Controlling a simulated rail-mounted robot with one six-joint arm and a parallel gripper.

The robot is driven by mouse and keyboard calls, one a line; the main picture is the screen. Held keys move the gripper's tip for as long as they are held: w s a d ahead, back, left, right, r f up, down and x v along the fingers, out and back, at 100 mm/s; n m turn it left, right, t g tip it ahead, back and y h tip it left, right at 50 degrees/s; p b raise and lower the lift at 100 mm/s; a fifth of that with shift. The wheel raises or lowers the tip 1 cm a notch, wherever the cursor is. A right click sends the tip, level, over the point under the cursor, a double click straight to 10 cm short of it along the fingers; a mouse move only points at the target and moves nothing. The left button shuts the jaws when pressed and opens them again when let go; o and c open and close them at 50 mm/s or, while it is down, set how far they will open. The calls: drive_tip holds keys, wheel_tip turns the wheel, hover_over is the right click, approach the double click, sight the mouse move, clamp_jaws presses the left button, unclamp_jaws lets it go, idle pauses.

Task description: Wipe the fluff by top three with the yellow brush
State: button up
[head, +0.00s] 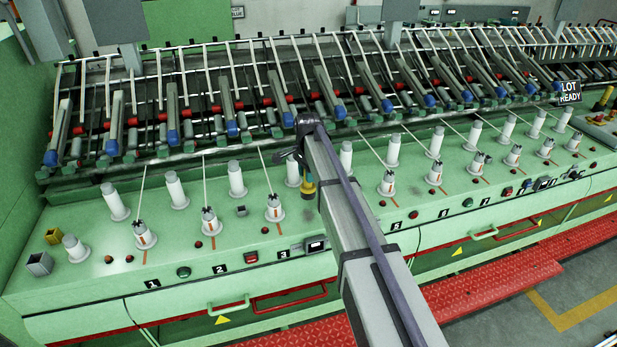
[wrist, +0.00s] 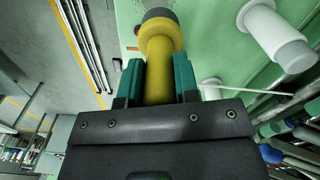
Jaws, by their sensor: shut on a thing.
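My gripper (head: 305,177) is above the green machine deck, between top three (head: 274,208) on its left and a white bobbin on its right. It is shut on the yellow brush (head: 309,189). In the wrist view the teal fingers of my gripper (wrist: 158,82) clasp the yellow handle of the brush (wrist: 158,55), and its dark grey tip points away. Top three is a white spool with a dark top behind the label 3.
White bobbins stand close behind and beside my gripper, one large in the wrist view (wrist: 275,36). A small grey block (head: 241,210) sits between tops two and three. Thin rods slope overhead.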

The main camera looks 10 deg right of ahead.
drive_tip(key=w, duration=0.2)
drive_tip(key=w+a+f, duration=0.1)
drive_tip(key=w, duration=0.1)
drive_tip(key=shift+b, duration=0.4)
